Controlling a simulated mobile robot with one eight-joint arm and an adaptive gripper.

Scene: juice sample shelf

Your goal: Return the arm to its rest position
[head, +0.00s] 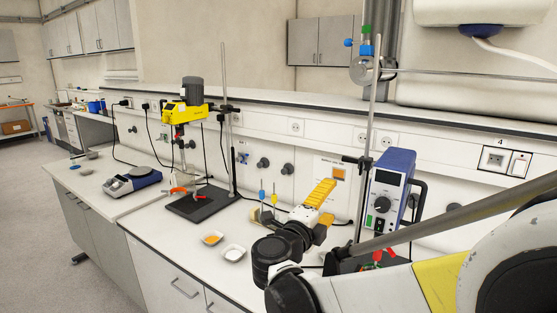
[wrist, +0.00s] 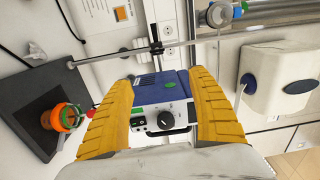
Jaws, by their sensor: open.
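My arm reaches in from the right of the head view, over the front part of the bench (head: 157,232). My gripper (head: 322,190), with ribbed yellow fingers, is at its far end, above the bench and left of a blue instrument (head: 386,190). In the wrist view the two fingers of my gripper (wrist: 161,78) stand wide apart with nothing held between them. The blue instrument (wrist: 162,104), with a black dial, shows in the gap behind them. I cannot tell its exact distance from the fingers.
A stand with a thin rod (head: 372,110) rises close behind my gripper. Two white dishes, one with orange powder (head: 212,239) and one with white (head: 233,253), lie left of the arm. A yellow stirrer (head: 184,112) and a blue-grey scale (head: 132,184) stand farther left.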

